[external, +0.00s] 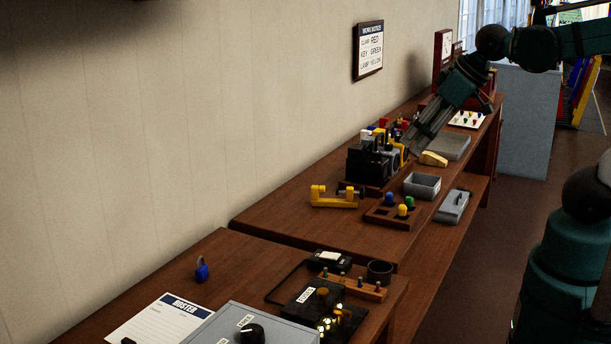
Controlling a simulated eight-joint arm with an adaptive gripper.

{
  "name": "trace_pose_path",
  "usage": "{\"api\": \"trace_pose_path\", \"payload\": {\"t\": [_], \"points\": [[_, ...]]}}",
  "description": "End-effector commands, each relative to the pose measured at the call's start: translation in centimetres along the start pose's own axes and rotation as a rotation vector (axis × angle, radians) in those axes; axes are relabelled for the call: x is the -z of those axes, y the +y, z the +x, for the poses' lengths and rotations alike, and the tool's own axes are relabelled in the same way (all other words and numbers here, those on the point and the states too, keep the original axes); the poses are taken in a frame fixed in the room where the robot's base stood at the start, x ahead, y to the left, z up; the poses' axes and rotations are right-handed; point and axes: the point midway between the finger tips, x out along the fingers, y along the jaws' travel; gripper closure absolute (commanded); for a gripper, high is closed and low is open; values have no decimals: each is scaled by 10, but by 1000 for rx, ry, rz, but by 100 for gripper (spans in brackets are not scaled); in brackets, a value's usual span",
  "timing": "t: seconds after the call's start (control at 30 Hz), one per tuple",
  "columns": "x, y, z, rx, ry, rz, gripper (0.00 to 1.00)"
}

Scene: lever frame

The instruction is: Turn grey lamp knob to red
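My gripper (411,148) points down and left from the raised arm, close to the right end of the lever frame. Its fingertips are small and partly merge with the frame, so I cannot tell whether they are open or touching anything. The lever frame (366,166) is a black and grey block on the far bench, with red, white, blue and yellow parts behind it. I cannot pick out a grey lamp knob there. At the bottom edge, a grey box (226,324) carries a black knob (252,333); its small labels are not readable.
The brown bench (275,212) holds a yellow bracket (334,199), a wooden tray (379,217) with coloured pegs, an open grey box (421,186) and a grey lidded box (453,206). A wall sign (368,50) lists clamp red, key green, lamp yellow.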

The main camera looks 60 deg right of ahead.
Motion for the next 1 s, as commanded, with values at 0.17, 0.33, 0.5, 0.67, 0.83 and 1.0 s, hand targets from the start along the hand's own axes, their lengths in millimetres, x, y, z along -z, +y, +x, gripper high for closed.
{"api": "trace_pose_path", "payload": {"t": [0.17, 0.33, 0.5, 0.67, 0.83, 1.0], "points": [[27, 20, 1, -17, -37, -19, 67], [50, 39, 5, -29, -74, -40, 67], [70, 60, 11, -39, -111, -58, 67], [89, 81, 19, -45, -147, -76, 67], [107, 105, 29, -49, -184, -93, 67], [123, 130, 40, -50, -222, -110, 67]]}}
